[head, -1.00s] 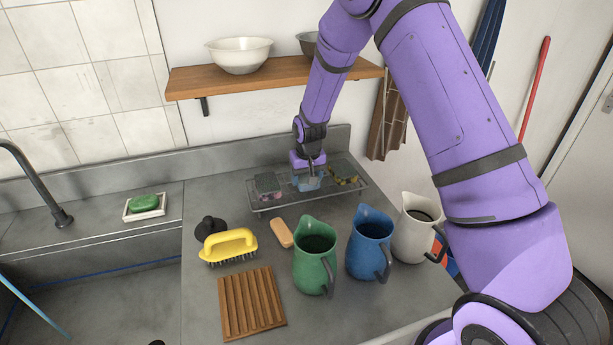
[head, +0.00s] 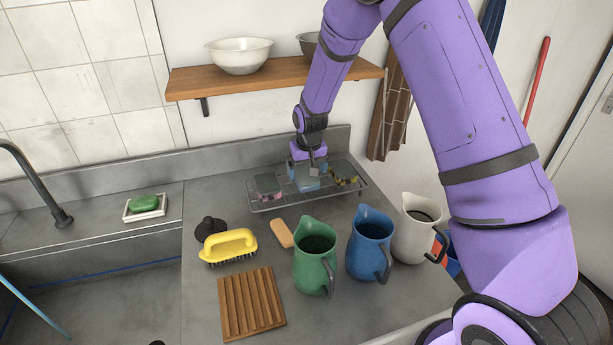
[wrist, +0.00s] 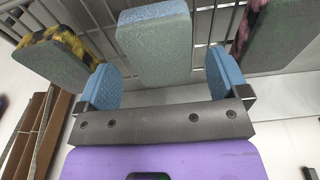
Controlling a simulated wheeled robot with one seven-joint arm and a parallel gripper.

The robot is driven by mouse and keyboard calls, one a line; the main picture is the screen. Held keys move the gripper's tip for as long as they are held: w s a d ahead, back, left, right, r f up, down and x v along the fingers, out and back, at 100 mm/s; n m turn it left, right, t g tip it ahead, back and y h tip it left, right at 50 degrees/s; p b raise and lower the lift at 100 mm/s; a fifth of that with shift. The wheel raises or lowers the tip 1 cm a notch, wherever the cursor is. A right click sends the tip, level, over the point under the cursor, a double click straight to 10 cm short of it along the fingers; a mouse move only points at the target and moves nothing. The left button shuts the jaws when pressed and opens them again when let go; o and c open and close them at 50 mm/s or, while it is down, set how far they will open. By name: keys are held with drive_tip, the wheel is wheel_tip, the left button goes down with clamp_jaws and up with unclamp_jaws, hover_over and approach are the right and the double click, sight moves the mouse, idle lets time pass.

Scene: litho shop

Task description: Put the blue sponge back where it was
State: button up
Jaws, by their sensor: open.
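The blue sponge (head: 307,184) is in the wire rack (head: 262,209), in the middle between two other sponges. In the wrist view the blue sponge (wrist: 153,48) shows a grey-green face and a blue edge, and appears upright against the rack bars (wrist: 222,20). In the wrist view my gripper (wrist: 162,82) is open, with a blue-padded finger on either side of the sponge and visible gaps. The sponge's foot is partly hidden.
A yellow-and-black sponge (wrist: 55,58) and a pink-and-grey sponge (wrist: 282,38) flank it. Green (head: 315,262), blue (head: 368,245) and white (head: 413,232) jugs stand in front. A yellow brush (head: 229,246) and slatted wooden board (head: 252,305) lie left. A shelf (head: 270,77) hangs above.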

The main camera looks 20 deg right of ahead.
wheel_tip(320, 180, up, 9)
drive_tip(key=s, duration=0.1)
drive_tip(key=shift+s, duration=0.2)
wheel_tip(320, 180, up, 10)
hover_over(308, 179)
drive_tip(key=s+d, duration=0.2)
drive_tip(key=s, duration=0.4)
drive_tip(key=s+d+r+t, duration=0.2)
drive_tip(key=s+r, duration=0.7)
drive_tip(key=s, duration=0.1)
drive_tip(key=s+d+r, duration=0.1)
drive_tip(key=s+r, duration=0.1)
drive_tip(key=s, duration=0.9)
drive_tip(key=s+d+r+t, duration=0.1)
drive_tip(key=s+d+r, duration=0.1)
drive_tip(key=s, duration=0.9)
drive_tip(key=shift+r, duration=0.5)
